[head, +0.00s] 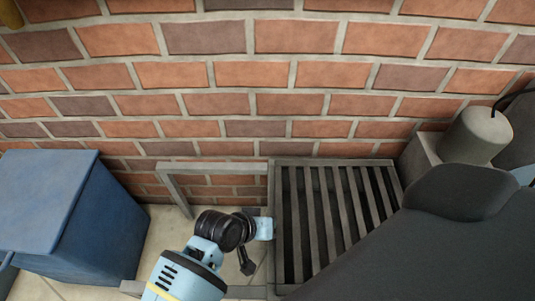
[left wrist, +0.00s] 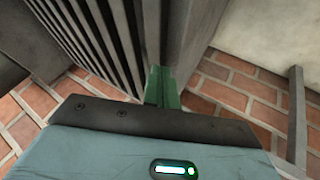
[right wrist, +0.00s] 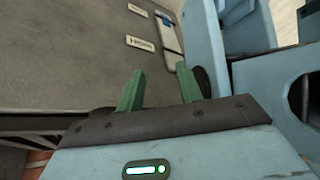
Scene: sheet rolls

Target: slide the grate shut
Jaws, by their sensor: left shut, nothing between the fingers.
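The grate (head: 316,225), a grey frame with dark slanting slats, sits at the right part of a grey metal frame (head: 215,166) against the brick wall. The frame's left part is uncovered. My left gripper (head: 266,228) is at the grate's left edge in the head view. In the left wrist view its green fingers (left wrist: 160,86) are together and empty, close against the grate's edge bar (left wrist: 183,40); I cannot tell whether they touch. My right gripper (right wrist: 158,88) shows only in the right wrist view, with its green fingers apart and nothing between them.
A blue box (head: 70,210) stands on the floor at the left. A grey cylinder (head: 475,135) on a block stands right of the grate. A large dark shape covers the lower right of the head view. Pale floor (head: 165,235) shows between the box and my left arm.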

